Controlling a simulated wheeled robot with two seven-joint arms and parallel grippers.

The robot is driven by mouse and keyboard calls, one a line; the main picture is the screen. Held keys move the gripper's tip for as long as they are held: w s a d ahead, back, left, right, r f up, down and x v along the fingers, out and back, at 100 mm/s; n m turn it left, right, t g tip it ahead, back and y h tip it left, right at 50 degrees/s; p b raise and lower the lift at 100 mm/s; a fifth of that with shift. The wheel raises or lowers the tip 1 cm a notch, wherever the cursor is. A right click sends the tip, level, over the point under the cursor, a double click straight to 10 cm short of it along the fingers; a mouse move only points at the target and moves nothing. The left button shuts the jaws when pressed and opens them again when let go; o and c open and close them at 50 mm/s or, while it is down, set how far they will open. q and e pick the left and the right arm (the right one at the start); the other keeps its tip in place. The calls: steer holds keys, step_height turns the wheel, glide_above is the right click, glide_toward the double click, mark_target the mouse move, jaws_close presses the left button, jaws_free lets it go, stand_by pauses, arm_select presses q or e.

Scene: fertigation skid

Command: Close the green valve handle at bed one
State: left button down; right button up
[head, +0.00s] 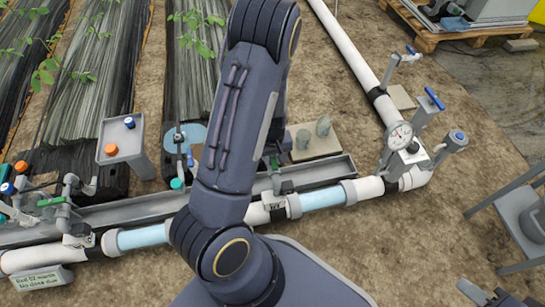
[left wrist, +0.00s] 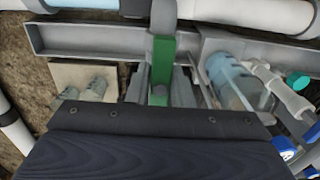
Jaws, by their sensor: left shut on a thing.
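A green valve handle (head: 275,163) stands over the horizontal white pipe, just right of my large arm link in the head view. In the left wrist view the green handle (left wrist: 161,68) runs from the pipe at the top down between my fingers, across the pipe's line. My left gripper (left wrist: 160,92) is shut on it. In the head view my arm hides most of that gripper. The valve body below the handle is partly covered. A grey and dark part at the lower right edge may be my right gripper (head: 488,294); its jaws cannot be made out.
A second green handle (head: 50,201) sits on the pipe at left, near a sign (head: 42,278) mentioning bed 02. A pressure gauge (head: 399,135) and blue-handled valves stand at right. A grey trough (head: 120,215) runs behind the pipe. A pad with grey cups (head: 314,140) lies beyond it.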

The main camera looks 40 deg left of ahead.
arm_select(q)
steer(key=m, duration=0.2)
steer(key=shift+m, duration=0.4)
steer(key=m, duration=0.6)
steer(key=shift+b, duration=0.4)
steer(key=m, duration=0.5)
steer(key=shift+m, duration=0.3)
steer(key=m, duration=0.5)
steer(key=shift+p, duration=0.4)
steer(key=c, duration=1.2)
jaws_free()
step_height(320, 180, up, 10)
steer(key=p, duration=0.8)
steer(key=shift+r, duration=0.1)
